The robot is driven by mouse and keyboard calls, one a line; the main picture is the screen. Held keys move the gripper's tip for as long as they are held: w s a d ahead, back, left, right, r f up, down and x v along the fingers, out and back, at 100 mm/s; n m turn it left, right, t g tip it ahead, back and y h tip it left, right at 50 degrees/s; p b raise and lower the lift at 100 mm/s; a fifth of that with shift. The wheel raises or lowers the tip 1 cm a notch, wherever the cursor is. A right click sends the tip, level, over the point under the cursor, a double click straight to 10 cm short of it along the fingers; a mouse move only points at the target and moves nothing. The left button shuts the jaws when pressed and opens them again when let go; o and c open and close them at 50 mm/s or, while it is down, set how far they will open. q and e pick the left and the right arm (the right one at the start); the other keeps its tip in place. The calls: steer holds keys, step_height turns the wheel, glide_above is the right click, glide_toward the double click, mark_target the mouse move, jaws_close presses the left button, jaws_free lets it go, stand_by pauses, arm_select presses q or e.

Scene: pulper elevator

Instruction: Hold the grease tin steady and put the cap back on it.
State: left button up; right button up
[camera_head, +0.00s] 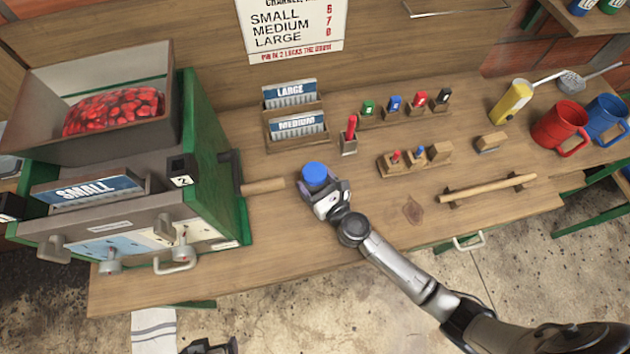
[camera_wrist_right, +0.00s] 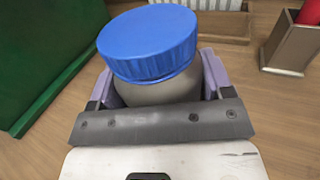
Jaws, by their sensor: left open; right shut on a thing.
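The grease tin (camera_wrist_right: 165,92) is a grey round body between the jaws of my right gripper (camera_head: 322,190). The blue cap (camera_wrist_right: 148,42) sits on top of the tin and leans a little to the left in the right wrist view; I cannot tell whether it is fully seated. In the head view the cap (camera_head: 314,175) covers most of the tin. My right gripper is shut on the tin, over the bench just right of the wooden handle. My left gripper (camera_head: 208,346) is at the bottom edge of the head view, low and away from the tin, only partly visible and open.
The green pulper (camera_head: 215,165) stands left, its wooden handle (camera_head: 263,186) reaching toward the tin. Behind are card racks (camera_head: 297,127) and a holder with a red-handled tool (camera_head: 350,135). Small coloured bottles (camera_head: 395,103) and mugs (camera_head: 560,128) stand further right. The bench front is clear.

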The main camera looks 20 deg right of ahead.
steer(key=shift+f, duration=0.15)
steer(key=o, duration=1.7)
steer(key=shift+r, duration=0.2)
steer(key=shift+s, duration=0.2)
steer(key=b+v, duration=0.1)
steer(key=v, duration=0.9)
steer(key=shift+f, duration=0.15)
steer(key=shift+b+v, duration=0.35)
steer(key=shift+v, duration=0.45)
